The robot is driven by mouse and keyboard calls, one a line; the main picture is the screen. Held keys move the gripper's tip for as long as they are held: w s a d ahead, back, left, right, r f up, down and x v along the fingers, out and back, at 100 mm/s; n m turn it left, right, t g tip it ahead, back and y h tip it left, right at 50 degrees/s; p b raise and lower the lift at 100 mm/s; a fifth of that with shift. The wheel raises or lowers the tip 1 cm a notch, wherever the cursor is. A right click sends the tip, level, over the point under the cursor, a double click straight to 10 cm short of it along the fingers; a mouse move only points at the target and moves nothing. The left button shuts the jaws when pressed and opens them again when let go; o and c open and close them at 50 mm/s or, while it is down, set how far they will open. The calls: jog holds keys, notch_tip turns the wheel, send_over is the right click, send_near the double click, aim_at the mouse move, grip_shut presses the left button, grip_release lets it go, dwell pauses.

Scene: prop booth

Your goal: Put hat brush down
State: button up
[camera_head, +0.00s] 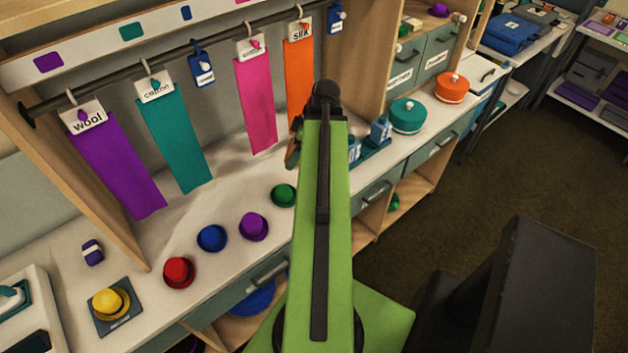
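No hat brush can be made out for certain. A small brown-orange piece (292,153) shows at the left edge of my green arm, above the counter; I cannot tell if it is the brush. My arm reaches forward over the counter, and its far end hides my gripper and whatever it may hold. The pale counter (222,205) runs from lower left to upper right.
Small hats stand along the counter: red (178,272), blue (212,238), purple (254,227) and green (284,195). A yellow hat (108,303) sits on a dark mat. Blue bottles (380,129) and a teal round box (408,115) stand right of my arm. Cloth strips hang behind.

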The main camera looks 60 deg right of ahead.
jog(key=s+d+f+b, duration=0.2)
jog(key=s+d, duration=0.1)
jog(key=s, duration=0.5)
jog(key=s+d+f+b, duration=0.1)
jog(key=s+d+f, duration=0.1)
jog(key=s, duration=0.6)
jog(key=shift+n, duration=0.4)
jog(key=w+f+b, duration=0.2)
jog(key=w, duration=0.1)
jog(key=w+f+b, duration=0.2)
jog(key=w, duration=0.2)
jog(key=w+f+b, duration=0.2)
jog(key=w+b, duration=0.1)
jog(key=shift+w+d+f, duration=0.25)
jog(key=shift+w, duration=0.45)
notch_tip(320, 180, down, 4)
jog(key=b, duration=0.4)
jog(key=shift+f, duration=0.2)
jog(key=shift+r, duration=0.25)
jog(key=shift+f, duration=0.1)
jog(key=o, duration=0.8)
jog(key=shift+f, duration=0.15)
jog(key=shift+c, duration=0.2)
jog(key=shift+o, duration=0.4)
